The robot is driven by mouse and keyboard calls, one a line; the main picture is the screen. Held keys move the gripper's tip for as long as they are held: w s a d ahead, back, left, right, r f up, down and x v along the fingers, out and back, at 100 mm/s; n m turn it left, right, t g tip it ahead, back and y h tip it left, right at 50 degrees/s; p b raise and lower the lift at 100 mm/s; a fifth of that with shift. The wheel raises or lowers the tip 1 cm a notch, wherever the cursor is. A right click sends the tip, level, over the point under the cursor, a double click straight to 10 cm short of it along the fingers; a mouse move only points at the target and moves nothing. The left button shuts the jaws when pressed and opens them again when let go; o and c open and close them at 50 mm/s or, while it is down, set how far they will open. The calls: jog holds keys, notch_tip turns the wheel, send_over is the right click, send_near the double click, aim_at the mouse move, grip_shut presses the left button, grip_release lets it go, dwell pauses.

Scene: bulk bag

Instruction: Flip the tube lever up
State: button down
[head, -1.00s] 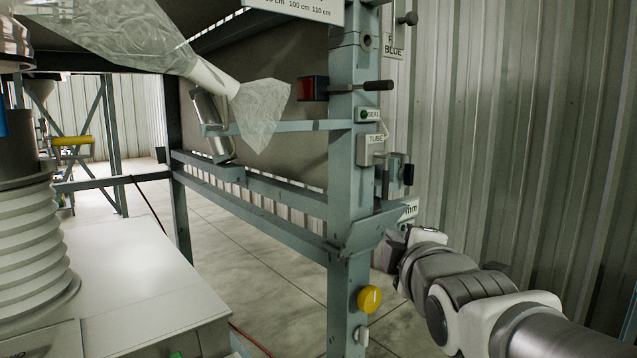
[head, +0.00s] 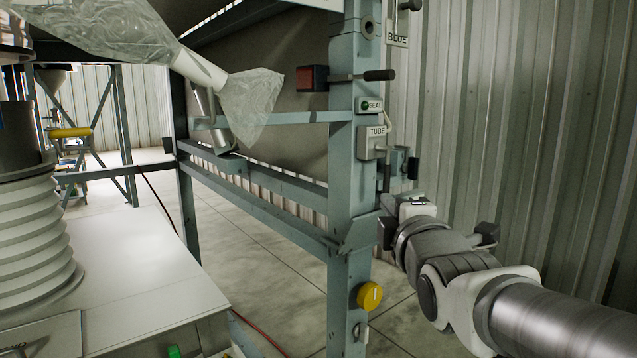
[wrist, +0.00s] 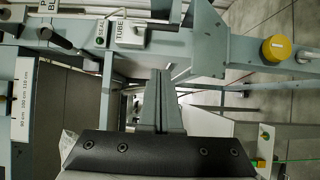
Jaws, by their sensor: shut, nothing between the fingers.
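The TUBE box (head: 371,143) is a small grey box on the teal post, below the SEAL box. A dark lever (head: 386,178) hangs down from it, tip low. In the wrist view the TUBE box (wrist: 132,34) is at the upper middle, and its lever (wrist: 166,27) points right. My gripper (head: 388,228) is beside the post, below and right of the lever in the head view. Its fingers are hard to make out there. In the wrist view my gripper (wrist: 160,76) has its fingers together and empty, apart from the lever.
The teal post (head: 347,200) and a sloping bracket (head: 358,232) stand close to my gripper. A yellow button (head: 369,295) is lower on the post. A red block with a dark handle (head: 345,77) is above. A corrugated wall (head: 540,130) is at the right.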

jog(key=p, duration=0.2)
send_near(387, 186)
jog(key=w+a+r, duration=0.1)
jog(key=w+a, duration=0.3)
jog(key=w+d+p, duration=0.1)
jog(key=w+d, duration=0.1)
jog(key=shift+w+d+r, duration=0.15)
jog(key=shift+w+d, duration=0.15)
jog(key=shift+w, duration=0.05)
jog(key=shift+d+f+b, duration=0.1)
jog(key=shift+f+b, duration=0.2)
jog(key=shift+b, duration=0.35)
jog(key=shift+w+d+r+n+b, duration=0.1)
jog(key=shift+w+n+b, duration=0.05)
jog(key=shift+n+b, duration=0.35)
